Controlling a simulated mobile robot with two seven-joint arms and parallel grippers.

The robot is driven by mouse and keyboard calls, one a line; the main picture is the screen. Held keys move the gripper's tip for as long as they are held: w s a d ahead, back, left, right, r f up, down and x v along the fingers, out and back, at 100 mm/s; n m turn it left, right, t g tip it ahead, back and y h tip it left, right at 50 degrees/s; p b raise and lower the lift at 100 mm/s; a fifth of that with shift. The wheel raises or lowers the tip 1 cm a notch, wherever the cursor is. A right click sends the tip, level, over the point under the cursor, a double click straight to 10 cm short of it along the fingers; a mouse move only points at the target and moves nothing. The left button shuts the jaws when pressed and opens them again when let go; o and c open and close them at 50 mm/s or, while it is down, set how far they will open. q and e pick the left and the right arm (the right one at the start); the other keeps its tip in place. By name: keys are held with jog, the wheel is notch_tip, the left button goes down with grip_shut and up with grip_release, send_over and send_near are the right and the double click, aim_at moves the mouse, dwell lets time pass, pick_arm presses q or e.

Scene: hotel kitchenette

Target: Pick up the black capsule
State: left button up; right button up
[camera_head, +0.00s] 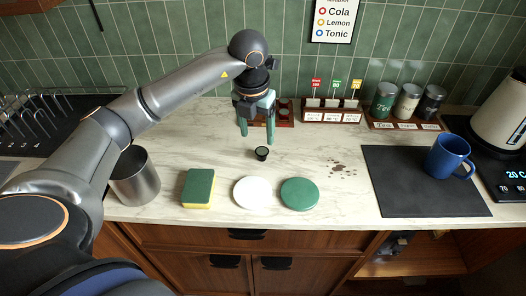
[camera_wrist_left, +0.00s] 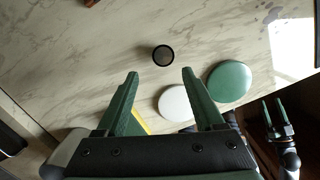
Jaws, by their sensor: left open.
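The black capsule (camera_head: 262,153), a small dark cup shape, stands on the marble counter. In the left wrist view the capsule (camera_wrist_left: 163,55) lies just beyond the gap between the fingertips. My left gripper (camera_head: 257,133) is open and empty, its green fingers pointing down above and slightly behind the capsule, not touching it. The left wrist view shows both fingers (camera_wrist_left: 160,74) spread wide. My right gripper (camera_wrist_left: 273,104) shows small at the right of the left wrist view, below the counter edge, its two fingers apart with nothing between them.
In front lie a sponge (camera_head: 198,187), a white disc (camera_head: 252,191) and a green disc (camera_head: 299,193). A metal canister (camera_head: 134,177) stands left. A dark mat (camera_head: 402,190) with a blue mug (camera_head: 449,157) is right. Brown spots (camera_head: 338,168) mark the counter. A capsule rack (camera_head: 331,114) stands behind.

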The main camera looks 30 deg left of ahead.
aim_at(262, 151)
pick_arm(q)
jog(key=shift+w+d+f+p, duration=0.15)
jog(key=shift+w+f, duration=0.1)
jog(key=shift+f, duration=0.9)
jog(key=shift+w+f+p, duration=0.2)
jog(key=shift+f, duration=0.9)
jog(key=shift+w+d+f+p, duration=0.15)
jog(key=shift+w+f, duration=0.1)
jog(key=shift+f, duration=0.9)
jog(key=shift+a, duration=0.1)
grip_shut()
